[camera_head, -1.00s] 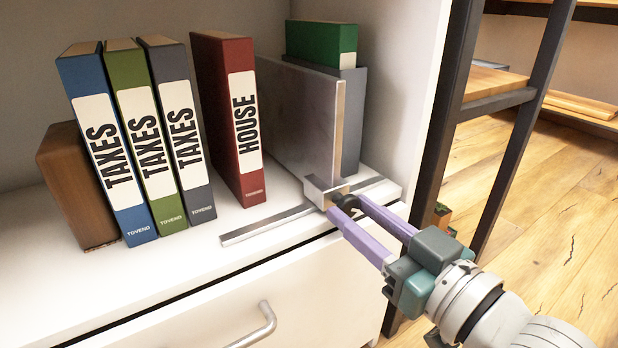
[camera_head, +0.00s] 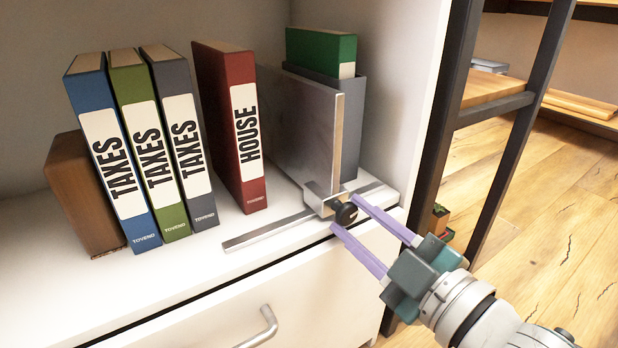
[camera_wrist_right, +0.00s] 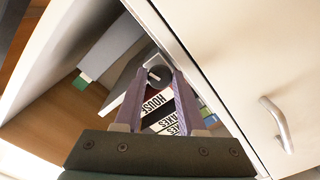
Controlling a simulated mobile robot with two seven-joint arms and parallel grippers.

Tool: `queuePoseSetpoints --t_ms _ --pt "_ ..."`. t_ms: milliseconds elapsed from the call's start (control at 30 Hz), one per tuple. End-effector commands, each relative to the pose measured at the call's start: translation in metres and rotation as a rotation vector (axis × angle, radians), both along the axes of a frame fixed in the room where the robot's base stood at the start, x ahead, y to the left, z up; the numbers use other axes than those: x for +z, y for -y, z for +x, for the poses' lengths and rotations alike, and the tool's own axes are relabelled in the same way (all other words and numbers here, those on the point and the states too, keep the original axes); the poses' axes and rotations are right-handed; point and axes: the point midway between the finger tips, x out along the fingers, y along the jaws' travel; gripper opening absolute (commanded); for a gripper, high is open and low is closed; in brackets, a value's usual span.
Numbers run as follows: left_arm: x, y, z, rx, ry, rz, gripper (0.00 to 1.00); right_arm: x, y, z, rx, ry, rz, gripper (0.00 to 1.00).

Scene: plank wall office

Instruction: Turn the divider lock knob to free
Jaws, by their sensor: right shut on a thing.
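The metal divider (camera_head: 312,125) stands upright on the shelf, to the right of the red binder. Its black round lock knob (camera_head: 346,214) is on a small metal block (camera_head: 322,199) at the divider's front foot, over a flat metal rail (camera_head: 268,232). My right gripper (camera_head: 344,212) has its two purple fingers on either side of the knob, shut on it. In the right wrist view the knob (camera_wrist_right: 159,76) shows between the fingertips, with a pale mark across its face. My left gripper is not in view.
Blue, green and grey TAXES binders (camera_head: 155,150) lean left of the red HOUSE binder (camera_head: 232,125). A brown block (camera_head: 85,195) is at far left. A green book (camera_head: 320,52) in a grey holder stands behind the divider. A drawer handle (camera_head: 262,330) projects below. A dark rack (camera_head: 480,130) stands right.

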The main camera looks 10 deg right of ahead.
Motion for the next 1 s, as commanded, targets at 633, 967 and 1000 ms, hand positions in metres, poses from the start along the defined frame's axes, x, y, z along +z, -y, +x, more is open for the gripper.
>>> queuePoseSetpoints --t_ms 633,967,1000 --pt "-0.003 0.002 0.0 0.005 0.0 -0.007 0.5 0.0 0.0 0.0 0.0 0.21 -0.577 0.0" --pt "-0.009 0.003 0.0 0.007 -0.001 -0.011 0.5 0.0 0.001 0.0 -0.001 0.315 -0.87 0.0" --pt "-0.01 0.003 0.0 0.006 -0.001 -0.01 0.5 0.0 0.001 0.0 -0.002 0.327 -0.902 0.0"
